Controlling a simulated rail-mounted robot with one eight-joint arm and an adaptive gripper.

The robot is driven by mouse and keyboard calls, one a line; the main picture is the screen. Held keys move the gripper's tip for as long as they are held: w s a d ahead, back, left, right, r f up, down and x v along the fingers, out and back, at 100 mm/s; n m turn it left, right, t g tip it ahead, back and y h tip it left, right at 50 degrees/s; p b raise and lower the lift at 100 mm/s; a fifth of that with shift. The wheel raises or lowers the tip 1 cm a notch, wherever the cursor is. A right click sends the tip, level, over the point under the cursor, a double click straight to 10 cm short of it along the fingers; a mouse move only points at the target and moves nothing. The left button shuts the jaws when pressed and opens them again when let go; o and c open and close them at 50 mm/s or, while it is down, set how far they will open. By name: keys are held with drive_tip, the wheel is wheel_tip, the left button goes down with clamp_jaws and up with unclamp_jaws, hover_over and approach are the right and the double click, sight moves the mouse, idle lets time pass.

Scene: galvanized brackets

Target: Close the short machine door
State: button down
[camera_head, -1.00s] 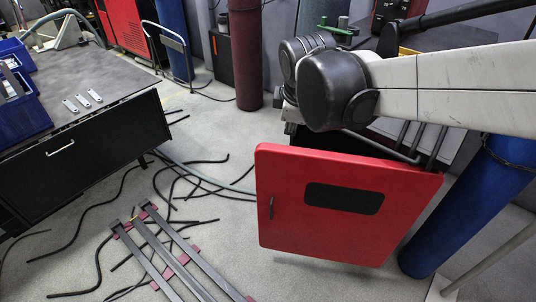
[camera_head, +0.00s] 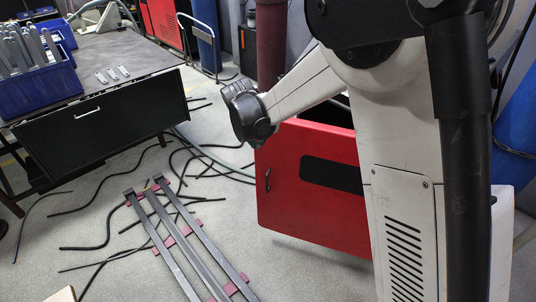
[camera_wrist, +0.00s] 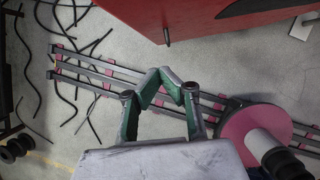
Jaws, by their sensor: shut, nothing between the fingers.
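The short machine door (camera_head: 283,215) is a red panel with a dark window (camera_head: 331,176) and a small dark handle (camera_head: 267,180) near its left edge. It stands out at an angle, with a dark gap behind its top edge. My arm hides its right part in the head view. In the wrist view the door (camera_wrist: 190,15) fills the top, its handle (camera_wrist: 166,37) pointing down. My gripper (camera_wrist: 163,72) is shut and empty, below the handle in that picture and apart from the door. In the head view the fingers are hidden.
A rail frame (camera_head: 172,232) lies on the floor left of the door, with several loose black hoses (camera_head: 95,205) around it. A dark workbench (camera_head: 150,105) with blue bins (camera_head: 40,92) stands at left. A pink disc on a white spool (camera_wrist: 250,132) shows in the wrist view.

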sight(263, 153)
drive_tip(key=x, duration=0.4)
drive_tip(key=w+b+x, duration=0.1)
drive_tip(key=x, duration=0.3)
drive_tip(key=w+r+b+x, duration=0.1)
drive_tip(key=x, duration=0.3)
drive_tip(key=shift+d+f, duration=0.1)
drive_tip(key=shift+d, duration=0.25)
drive_tip(key=shift+w+d, duration=0.1)
drive_tip(key=shift+w, duration=0.35)
